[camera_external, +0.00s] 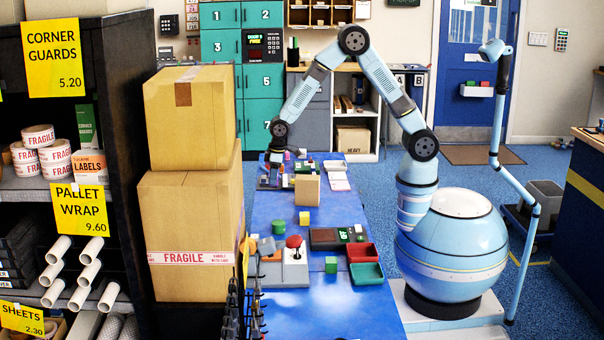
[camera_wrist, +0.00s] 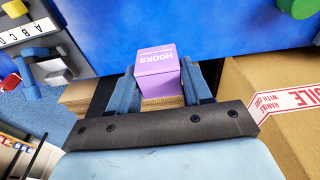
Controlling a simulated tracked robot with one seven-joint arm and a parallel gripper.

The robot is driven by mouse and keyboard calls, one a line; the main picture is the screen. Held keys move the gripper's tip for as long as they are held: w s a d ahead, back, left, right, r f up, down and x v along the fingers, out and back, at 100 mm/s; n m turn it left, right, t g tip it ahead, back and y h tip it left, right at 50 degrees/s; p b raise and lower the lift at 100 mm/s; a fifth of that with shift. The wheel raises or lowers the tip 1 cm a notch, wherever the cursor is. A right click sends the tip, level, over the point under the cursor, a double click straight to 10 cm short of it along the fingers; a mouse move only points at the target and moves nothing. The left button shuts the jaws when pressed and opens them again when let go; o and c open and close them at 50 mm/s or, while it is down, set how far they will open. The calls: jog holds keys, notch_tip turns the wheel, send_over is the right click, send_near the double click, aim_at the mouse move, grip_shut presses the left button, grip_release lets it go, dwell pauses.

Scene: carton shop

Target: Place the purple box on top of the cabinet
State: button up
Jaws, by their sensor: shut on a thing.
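The purple box (camera_wrist: 157,85), with HOOKS printed upside down on its side, sits between the two blue fingers of my gripper (camera_wrist: 159,72) in the wrist view. My gripper is shut on it. In the external view my gripper (camera_external: 273,160) is at the far left part of the blue table, and the purple box is too small there to pick out surely. A tan wooden box-like piece (camera_external: 307,190) stands mid-table; I cannot tell if it is the cabinet. Teal numbered lockers (camera_external: 222,75) stand at the back wall.
Two stacked cartons (camera_external: 190,215) stand close left of the blue table (camera_external: 330,305). A carton (camera_wrist: 285,120) also fills the right of the wrist view. A joystick unit (camera_external: 293,262), red tray (camera_external: 363,252) and green tray (camera_external: 366,273) stand nearer the front.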

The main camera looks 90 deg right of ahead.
jog(key=s+a+r+n, duration=0.1)
jog(key=s+a+n, duration=0.15)
jog(key=a, duration=1.05)
jog(key=s+a+n+y, duration=0.15)
jog(key=a+n, duration=0.25)
jog(key=a, duration=0.9)
jog(key=s+a+r+n, duration=0.1)
jog(key=s+a+n, duration=0.15)
jog(key=a, duration=1.05)
jog(key=s+a+r+n+g, duration=0.15)
jog(key=s+a+n, duration=0.75)
jog(key=s+a, duration=1.65)
send_over(357, 326)
jog(key=d, duration=0.1)
notch_tip(357, 326, down, 10)
jog(key=shift+s+r, duration=0.15)
jog(key=shift+r, duration=0.05)
jog(key=shift+a+f, duration=0.2)
jog(key=shift+f, duration=1.65)
